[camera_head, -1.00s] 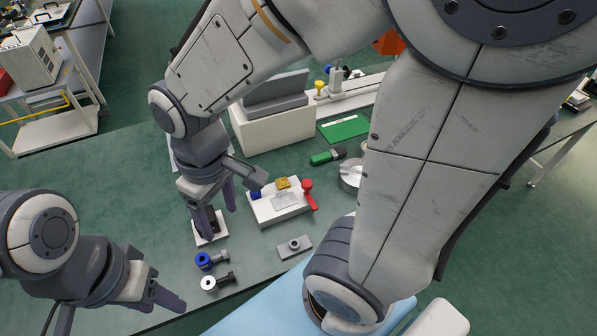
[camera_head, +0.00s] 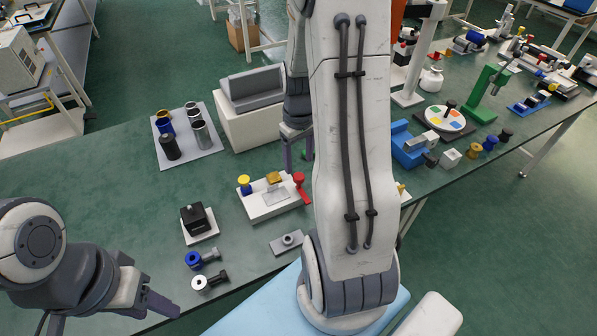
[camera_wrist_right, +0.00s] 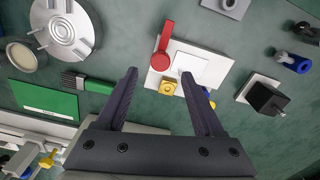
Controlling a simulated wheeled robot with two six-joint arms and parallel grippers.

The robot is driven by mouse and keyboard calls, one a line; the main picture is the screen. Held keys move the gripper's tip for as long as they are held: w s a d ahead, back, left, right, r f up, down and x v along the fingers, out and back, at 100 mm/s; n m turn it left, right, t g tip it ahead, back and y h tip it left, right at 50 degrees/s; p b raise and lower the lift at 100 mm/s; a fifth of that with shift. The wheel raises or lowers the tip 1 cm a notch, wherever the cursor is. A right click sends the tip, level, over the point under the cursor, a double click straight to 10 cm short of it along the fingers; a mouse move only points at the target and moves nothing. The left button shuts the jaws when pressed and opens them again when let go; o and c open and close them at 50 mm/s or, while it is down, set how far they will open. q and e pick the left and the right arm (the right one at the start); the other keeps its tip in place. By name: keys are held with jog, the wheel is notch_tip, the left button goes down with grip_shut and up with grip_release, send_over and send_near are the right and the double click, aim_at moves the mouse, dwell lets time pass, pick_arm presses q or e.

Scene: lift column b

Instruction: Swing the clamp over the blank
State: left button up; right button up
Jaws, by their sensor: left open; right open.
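My left gripper (camera_head: 150,300) is open, low at the left front.
A gold block (camera_head: 273,177) and a yellow knob (camera_head: 244,181) sit on the fixture. A black block (camera_head: 195,218) stands to its left, a grey plate (camera_head: 287,245) in front. A green-handled brush (camera_wrist_right: 98,87) and a round metal part (camera_wrist_right: 67,28) lie nearby.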

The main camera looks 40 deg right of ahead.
aim_at(299, 175)
notch_tip(299, 175, down, 5)
jog(key=shift+f, duration=0.15)
grip_shut()
